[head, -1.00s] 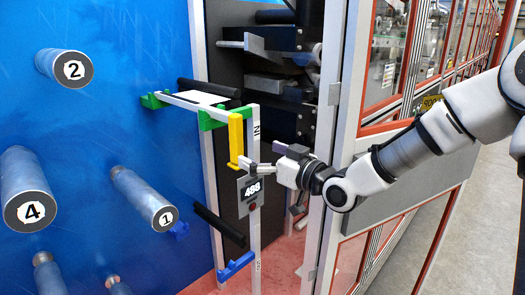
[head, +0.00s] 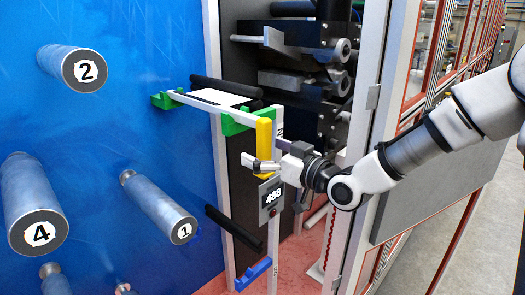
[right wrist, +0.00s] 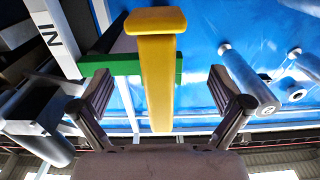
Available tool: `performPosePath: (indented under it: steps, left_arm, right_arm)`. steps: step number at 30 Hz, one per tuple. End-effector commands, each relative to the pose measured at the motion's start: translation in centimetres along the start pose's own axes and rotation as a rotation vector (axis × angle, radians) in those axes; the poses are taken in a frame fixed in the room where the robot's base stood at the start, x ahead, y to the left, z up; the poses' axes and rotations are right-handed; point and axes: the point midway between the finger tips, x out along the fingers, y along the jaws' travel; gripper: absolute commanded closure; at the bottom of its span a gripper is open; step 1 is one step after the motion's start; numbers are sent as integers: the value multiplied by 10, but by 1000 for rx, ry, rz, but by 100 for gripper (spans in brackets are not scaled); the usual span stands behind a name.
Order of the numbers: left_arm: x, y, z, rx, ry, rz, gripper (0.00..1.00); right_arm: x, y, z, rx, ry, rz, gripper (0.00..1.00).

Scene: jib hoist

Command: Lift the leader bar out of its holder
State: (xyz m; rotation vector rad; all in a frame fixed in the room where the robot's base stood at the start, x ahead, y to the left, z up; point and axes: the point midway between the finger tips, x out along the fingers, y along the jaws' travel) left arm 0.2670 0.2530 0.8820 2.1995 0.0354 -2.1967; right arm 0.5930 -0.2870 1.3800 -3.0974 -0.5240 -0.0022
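A yellow upright piece (head: 264,141) stands at the near end of a pale rail (head: 197,107), beside a green holder (head: 238,123). A second green holder (head: 166,99) is at the rail's far end. Black bars (head: 224,85) with a white sheet (head: 220,97) between them lie by the green holders; I cannot tell which part is the leader bar. My right gripper (head: 258,166) is at the lower part of the yellow piece. In the right wrist view the yellow piece (right wrist: 157,85) lies between the spread fingers (right wrist: 163,98), with gaps on both sides. My left gripper is out of view.
Numbered rollers (head: 160,207) stick out of the blue wall at left. A grey post (head: 362,150) stands close to my right arm.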

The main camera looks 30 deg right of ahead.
Motion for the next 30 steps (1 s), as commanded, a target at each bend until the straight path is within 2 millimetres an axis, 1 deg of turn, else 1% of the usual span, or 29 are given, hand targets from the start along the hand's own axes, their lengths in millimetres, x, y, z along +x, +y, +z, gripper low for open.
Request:
performPosePath:
  steps: [1, 2, 3, 5, 6, 8, 14, 16, 27, 30]
  left_arm:
    - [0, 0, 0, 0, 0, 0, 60]
    - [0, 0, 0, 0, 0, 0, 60]
    - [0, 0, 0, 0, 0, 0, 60]
    - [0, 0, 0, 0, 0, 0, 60]
    - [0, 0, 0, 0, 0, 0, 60]
    - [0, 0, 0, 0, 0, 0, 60]
    - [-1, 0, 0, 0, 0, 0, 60]
    - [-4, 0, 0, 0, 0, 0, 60]
    - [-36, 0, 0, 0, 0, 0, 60]
    - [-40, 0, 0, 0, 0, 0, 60]
  right_arm:
    - [0, 0, 0, 0, 0, 0, 18]
    - [0, 0, 0, 0, 0, 0, 28]
    - [0, 0, 0, 0, 0, 0, 43]
    - [0, 0, 0, 0, 0, 0, 64]
    - [0, 0, 0, 0, 0, 0, 78]
    - [0, 0, 0, 0, 0, 0, 99]
    - [0, 0, -1, -1, 0, 0, 100]
    - [0, 0, -6, -1, 0, 0, 100]
    - [0, 0, -51, -2, 2, 0, 100]
    - [0, 0, -62, -2, 4, 0, 100]
